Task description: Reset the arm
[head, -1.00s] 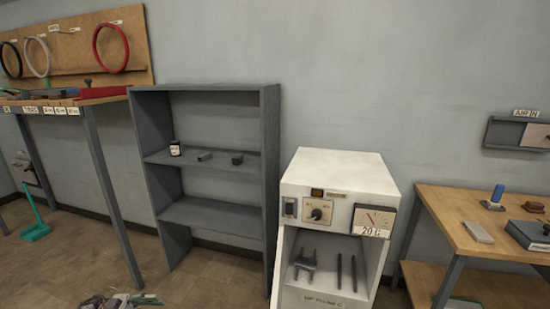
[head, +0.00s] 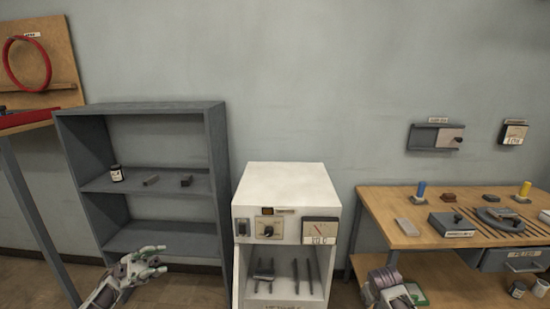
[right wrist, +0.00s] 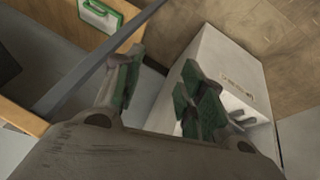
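My left gripper (head: 158,262) is low in the head view, in front of the grey shelf unit. Its fingers are spread, with nothing between them. Part of my right arm shows at the bottom right of the head view, in front of the workbench; its fingertips are not clear there. In the right wrist view my right gripper (right wrist: 158,88) has its two green-padded fingers apart and empty. A white box-shaped body (right wrist: 215,75) lies beyond the right finger.
The grey shelf unit (head: 216,135) holds a jar (head: 116,173) and two small blocks. A white cabinet (head: 285,185) with a dial stands in the middle. The wooden workbench (head: 385,222) at right carries several tools. A red ring (head: 47,65) hangs at far left.

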